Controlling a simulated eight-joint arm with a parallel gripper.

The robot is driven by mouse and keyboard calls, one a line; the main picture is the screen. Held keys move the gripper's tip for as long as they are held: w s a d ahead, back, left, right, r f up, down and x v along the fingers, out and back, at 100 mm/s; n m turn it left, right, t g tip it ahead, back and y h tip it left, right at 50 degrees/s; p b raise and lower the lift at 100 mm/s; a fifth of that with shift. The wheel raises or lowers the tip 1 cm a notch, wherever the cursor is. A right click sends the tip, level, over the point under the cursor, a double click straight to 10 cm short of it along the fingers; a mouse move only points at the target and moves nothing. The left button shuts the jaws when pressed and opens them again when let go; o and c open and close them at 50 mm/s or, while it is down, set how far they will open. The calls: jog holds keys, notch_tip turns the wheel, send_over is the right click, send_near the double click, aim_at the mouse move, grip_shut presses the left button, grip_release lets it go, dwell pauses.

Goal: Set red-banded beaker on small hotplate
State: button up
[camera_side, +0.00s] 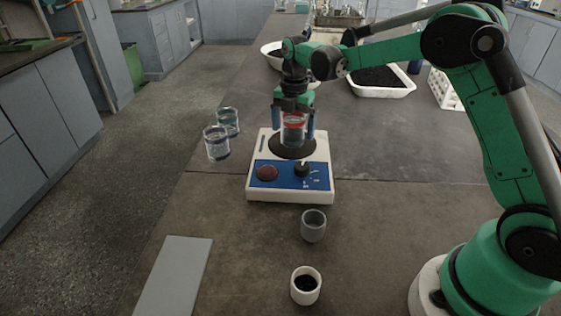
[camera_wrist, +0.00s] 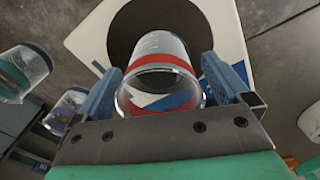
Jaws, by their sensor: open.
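The red-banded beaker (camera_side: 292,130) is clear glass with a red band and stands upright on the dark round plate of the small hotplate (camera_side: 257,194). The hotplate is white with a blue front panel and knobs. My gripper (camera_side: 293,128) is lowered over the beaker from above, with a blue finger on each side of it. In the wrist view the beaker (camera_wrist: 158,75) sits between the open fingers (camera_wrist: 165,82), and the dark plate (camera_wrist: 120,38) shows behind it. The beaker's base appears to rest on the plate.
Two other glass beakers (camera_side: 217,142) stand left of the hotplate near the bench edge. A grey cup (camera_side: 313,225) and a white cup with dark contents (camera_side: 306,286) stand in front. A grey flat sheet (camera_side: 174,278) lies front left. White trays (camera_side: 382,91) are at the back.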

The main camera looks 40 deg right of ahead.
notch_tip(320, 180, up, 12)
jog(key=s+a+r+m+t, duration=0.2)
jog(key=s+a+m, duration=0.1)
jog(key=s+m, duration=0.3)
jog(key=s+a+f+m+t, duration=0.3)
jog(key=s+f+m+t, duration=0.2)
jog(key=s+m, duration=0.5)
jog(key=shift+s+a+f+m, duration=0.25)
jog(key=shift+f+m, duration=0.7)
jog(key=shift+m, duration=2.25)
jog(key=shift+s+d, duration=0.1)
